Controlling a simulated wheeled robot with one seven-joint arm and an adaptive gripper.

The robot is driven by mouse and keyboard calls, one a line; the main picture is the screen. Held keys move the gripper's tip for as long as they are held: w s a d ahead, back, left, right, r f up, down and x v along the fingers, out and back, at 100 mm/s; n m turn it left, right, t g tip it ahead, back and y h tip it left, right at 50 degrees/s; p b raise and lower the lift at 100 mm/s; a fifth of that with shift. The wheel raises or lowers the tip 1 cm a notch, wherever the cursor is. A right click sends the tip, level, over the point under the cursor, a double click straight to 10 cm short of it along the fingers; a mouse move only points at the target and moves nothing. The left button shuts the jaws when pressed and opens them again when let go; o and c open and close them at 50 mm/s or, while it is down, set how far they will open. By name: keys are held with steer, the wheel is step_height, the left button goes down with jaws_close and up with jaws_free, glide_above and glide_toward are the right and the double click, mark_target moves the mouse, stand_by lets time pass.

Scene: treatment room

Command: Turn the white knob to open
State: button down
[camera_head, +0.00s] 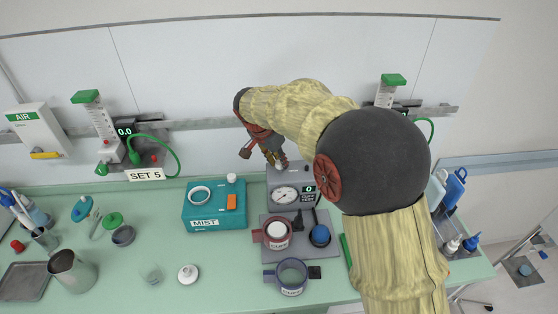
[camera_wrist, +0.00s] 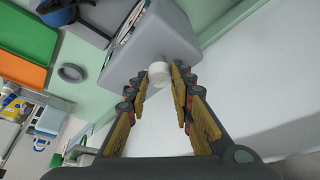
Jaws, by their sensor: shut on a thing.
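The white knob (camera_wrist: 160,74) sits on the grey gauge box, between my two fingers in the wrist view. My gripper (camera_wrist: 162,84) is shut on it, with one finger on each side. In the head view my gripper (camera_head: 277,160) is at the back of the grey gauge box (camera_head: 279,176), and the knob is hidden there behind the gripper. The box has a round dial and a small green "0" display on its front. I cannot tell from the picture how far the knob is turned.
A teal MIST box (camera_head: 214,220) with its own white knob stands left of the gauge box. A wall rail (camera_head: 215,122) with a flowmeter (camera_head: 102,122) runs behind.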

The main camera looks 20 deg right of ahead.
steer(key=shift+f, duration=0.1)
steer(key=c, duration=1.7)
jaws_free()
steer(key=shift+o, duration=0.6)
steer(key=v, duration=1.2)
steer(key=shift+a, duration=0.15)
steer(key=shift+s, duration=0.1)
